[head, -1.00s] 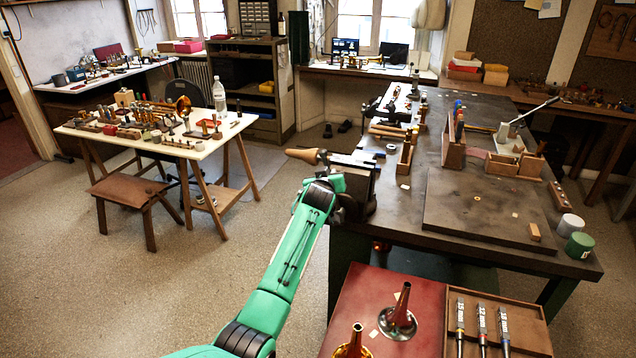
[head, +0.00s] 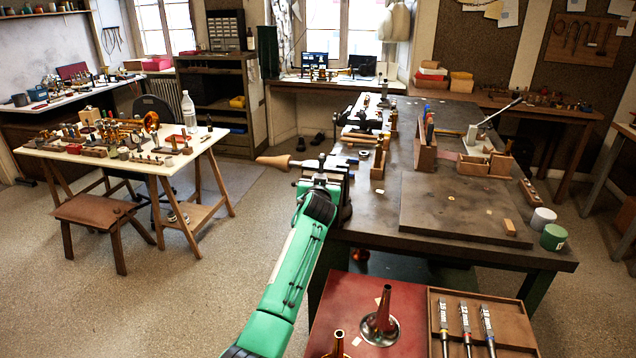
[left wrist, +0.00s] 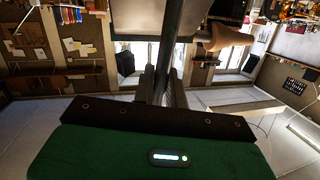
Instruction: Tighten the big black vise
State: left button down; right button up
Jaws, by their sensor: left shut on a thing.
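The big black vise (head: 338,172) is at the near left corner of the long workbench. A tapered wooden piece (head: 273,162) sticks out to its left; it also shows in the left wrist view (left wrist: 226,38). My left gripper (left wrist: 164,82) is at the front of the vise, shut on a dark bar (left wrist: 175,45) that looks like the vise handle. In the head view my own wrist hides the fingers and most of the handle. How tight the jaws are cannot be told. My right gripper is not in view.
The workbench (head: 375,222) carries a dark flat board (head: 455,210), wooden tool holders (head: 425,150) and two small cans. In front stands a red-topped surface (head: 350,310) with brass horn bells (head: 380,320) and a tool tray (head: 510,335). Open floor lies to the left.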

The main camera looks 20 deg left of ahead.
pick_arm(q)
jog(key=shift+d+f, duration=0.15)
jog(key=shift+f, duration=0.4)
jog(key=c, duration=1.5)
grip_release()
jog(key=shift+s, duration=0.1)
jog(key=shift+r, duration=0.35)
jog(key=shift+s, duration=0.2)
jog(key=b+v, duration=0.3)
jog(key=v, duration=1)
jog(key=shift+s+r, duration=0.15)
jog(key=shift+s, duration=0.1)
